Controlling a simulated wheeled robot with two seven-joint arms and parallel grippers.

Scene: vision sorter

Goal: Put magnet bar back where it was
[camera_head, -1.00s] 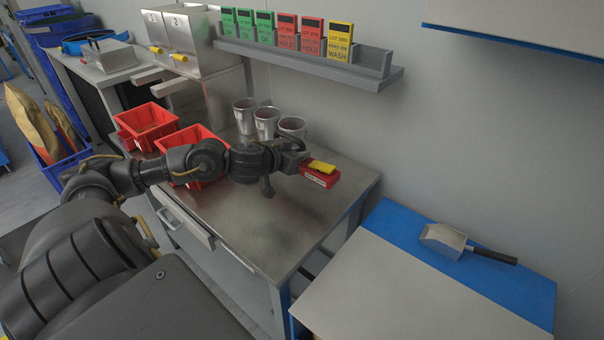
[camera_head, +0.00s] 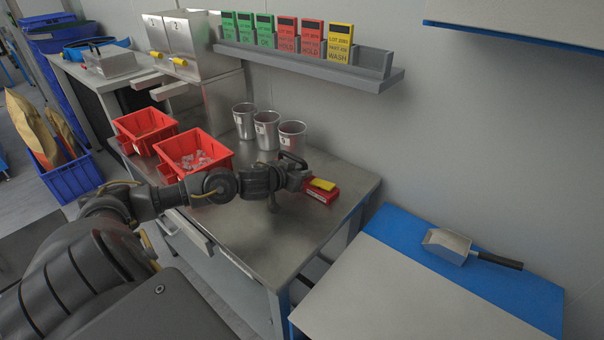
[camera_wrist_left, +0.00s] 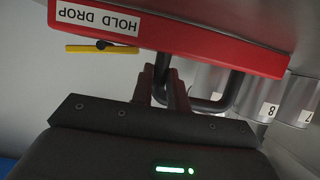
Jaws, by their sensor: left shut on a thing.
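The magnet bar is a red block (camera_head: 328,195) with a yellow lever on it, low over the right back part of the steel table (camera_head: 290,240). In the left wrist view the red bar (camera_wrist_left: 190,38) shows a white "HOLD DROP" label, a yellow lever (camera_wrist_left: 100,49) and a black handle (camera_wrist_left: 228,95). My left gripper (camera_head: 302,179) is shut on the handle; its fingers (camera_wrist_left: 164,82) show at the handle in the wrist view. I cannot tell whether the bar touches the table. My right gripper is not in view.
Several metal cups (camera_head: 267,130) stand behind the arm. Two red bins (camera_head: 222,160) sit at the table's left, one with pale pieces inside. A wall rack (camera_head: 310,66) holds coloured cards. A scoop (camera_head: 447,245) lies on the blue-edged bench at right. The table front is clear.

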